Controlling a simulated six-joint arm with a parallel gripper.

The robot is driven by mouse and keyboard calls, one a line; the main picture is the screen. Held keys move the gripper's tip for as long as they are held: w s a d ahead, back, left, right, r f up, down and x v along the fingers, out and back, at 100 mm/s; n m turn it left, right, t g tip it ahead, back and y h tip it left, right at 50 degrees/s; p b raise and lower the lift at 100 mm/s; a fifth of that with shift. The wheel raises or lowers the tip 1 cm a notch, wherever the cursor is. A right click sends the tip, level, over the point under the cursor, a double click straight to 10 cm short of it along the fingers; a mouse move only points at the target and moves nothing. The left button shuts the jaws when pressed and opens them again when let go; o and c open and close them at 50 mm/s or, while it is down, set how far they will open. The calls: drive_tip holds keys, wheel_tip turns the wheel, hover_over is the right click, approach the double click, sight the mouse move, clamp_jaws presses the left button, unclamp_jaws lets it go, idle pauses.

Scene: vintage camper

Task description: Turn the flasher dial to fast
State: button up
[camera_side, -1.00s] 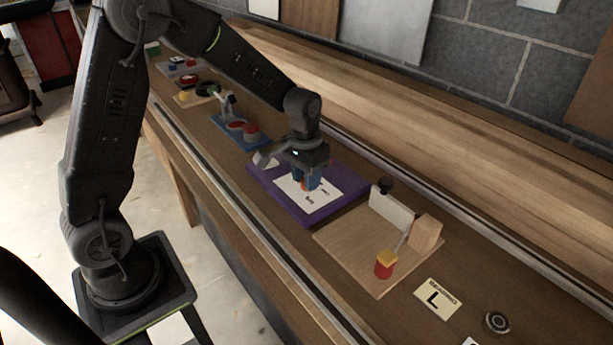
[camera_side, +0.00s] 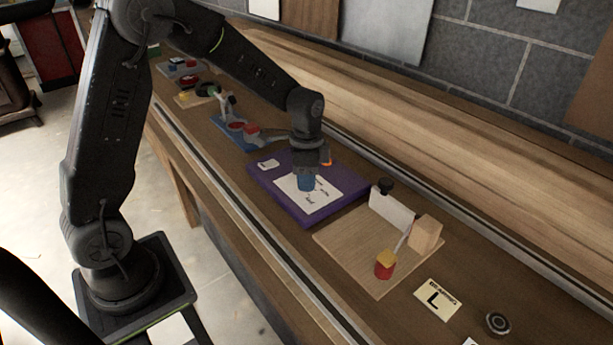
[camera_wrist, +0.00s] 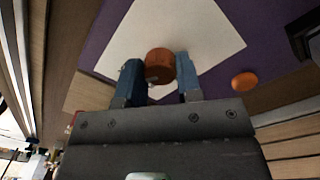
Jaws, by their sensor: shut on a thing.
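The purple board (camera_side: 263,182) lies on the bench with a white card (camera_side: 322,200) on top, printed with small words I cannot read. My gripper (camera_side: 306,183) points down over the card, its blue fingertips low at the dial. In the wrist view, my gripper (camera_wrist: 160,80) is shut on the round orange-brown dial (camera_wrist: 159,60), one blue finger on each side. The dial's pointer and the fast mark cannot be made out. In the side view the fingers hide the dial.
An orange dome (camera_wrist: 244,80) sits on the purple board beside the card. A wooden board (camera_side: 350,253) with a red and yellow block (camera_side: 384,265) is to the right. A blue board (camera_side: 232,137) with red parts is to the left.

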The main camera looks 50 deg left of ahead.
idle(0.4)
drive_tip(key=o, duration=0.9)
drive_tip(key=shift+o, duration=0.2)
drive_tip(key=shift+r, duration=0.1)
wheel_tip(320, 180, up, 14)
drive_tip(key=shift+w+a, duration=0.2)
drive_tip(key=shift+a, duration=0.05)
drive_tip(key=s+d+r+n+t, duration=0.1)
drive_tip(key=s+d+n+t, duration=0.1)
drive_tip(key=s, duration=0.8)
drive_tip(key=s+d+r+n+t, duration=0.1)
drive_tip(key=s+d+n+t, duration=0.2)
drive_tip(key=s+n, duration=0.3)
drive_tip(key=s+t, duration=0.1)
drive_tip(key=s, duration=0.3)
drive_tip(key=shift+s, duration=0.25)
